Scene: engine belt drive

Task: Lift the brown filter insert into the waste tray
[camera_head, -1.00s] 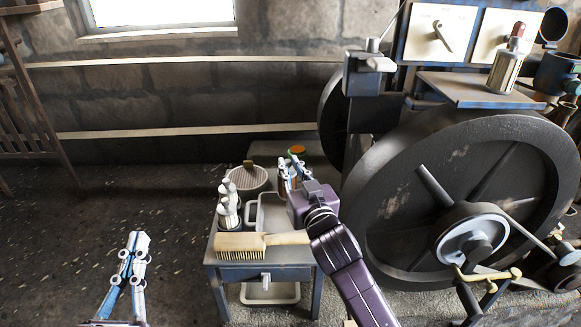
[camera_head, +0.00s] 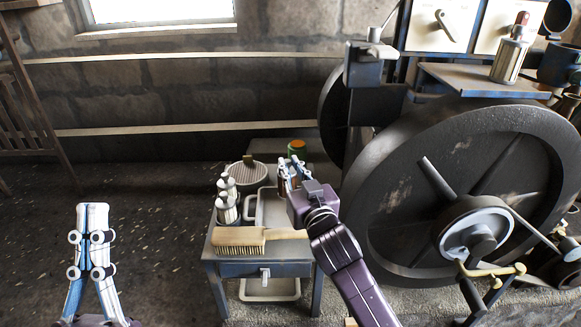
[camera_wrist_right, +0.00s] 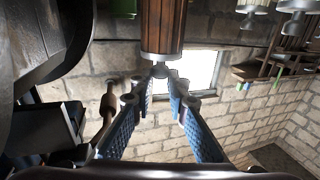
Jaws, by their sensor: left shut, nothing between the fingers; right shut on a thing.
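The brown filter insert (camera_wrist_right: 161,28) is a ribbed cylinder with a pale metal end cap and small knob. My right gripper (camera_wrist_right: 160,80) is shut on its knob end in the right wrist view. In the head view the insert shows as a small brown piece (camera_head: 283,181) beside my right gripper (camera_head: 288,170), above the small table. A pale tray (camera_head: 265,216) lies on that table, partly hidden by my arm; another pale tray (camera_head: 270,291) is underneath. I cannot tell which is the waste tray. My left gripper (camera_head: 93,207) is shut and empty at the far left.
A wooden brush (camera_head: 240,239) lies along the table's front edge. Pale-topped bottles (camera_head: 227,205) stand at its left side. A round container (camera_head: 247,173) and a green jar with an orange lid (camera_head: 297,148) are behind. A large flywheel (camera_head: 400,210) stands close on the right.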

